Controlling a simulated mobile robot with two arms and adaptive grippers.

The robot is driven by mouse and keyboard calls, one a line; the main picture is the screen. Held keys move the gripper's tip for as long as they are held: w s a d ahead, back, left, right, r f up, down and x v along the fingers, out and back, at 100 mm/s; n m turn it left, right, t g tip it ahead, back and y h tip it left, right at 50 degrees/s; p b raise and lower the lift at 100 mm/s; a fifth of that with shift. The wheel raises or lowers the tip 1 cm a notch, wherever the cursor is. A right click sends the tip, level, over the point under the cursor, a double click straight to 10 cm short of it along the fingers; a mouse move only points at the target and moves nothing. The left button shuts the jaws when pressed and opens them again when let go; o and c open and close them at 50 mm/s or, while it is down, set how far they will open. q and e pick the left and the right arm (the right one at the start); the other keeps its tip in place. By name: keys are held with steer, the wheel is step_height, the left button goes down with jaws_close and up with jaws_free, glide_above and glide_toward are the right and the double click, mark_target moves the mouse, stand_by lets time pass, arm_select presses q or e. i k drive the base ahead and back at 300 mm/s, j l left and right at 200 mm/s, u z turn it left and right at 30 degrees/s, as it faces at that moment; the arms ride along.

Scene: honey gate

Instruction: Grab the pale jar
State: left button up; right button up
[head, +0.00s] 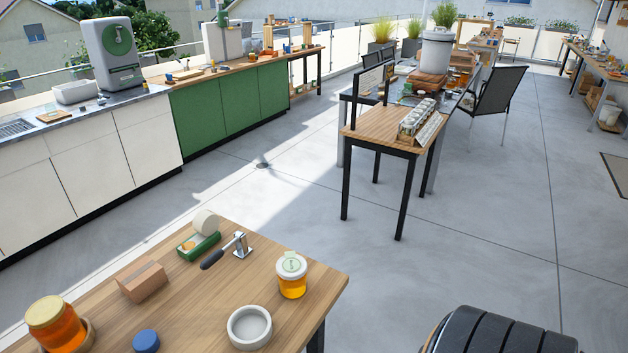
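On the near wooden table, a honey jar (292,280) with a pale, whitish-green lid stands upright near the right edge. Its contents are amber. A second honey jar (62,330) with a gold lid stands at the table's left end, on a round wooden piece. A pale grey round dish (250,327) with an open top sits in front of the pale-lidded jar, apart from it. Neither of my grippers shows in the head view.
The near table (205,300) also holds a cardboard box (142,281), a blue lid (146,341), a green tray (198,246) with a pale roll, and a black-handled metal tool (226,250). A black ribbed shape (495,335) is cut off at bottom right.

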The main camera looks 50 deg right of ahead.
mark_target(292, 285)
steer(key=z, duration=1.35)
steer(key=i+l, duration=0.2)
steer(key=l, duration=0.2)
steer(key=i+l, duration=0.15)
steer(key=l, duration=0.2)
steer(key=l+z, duration=0.05)
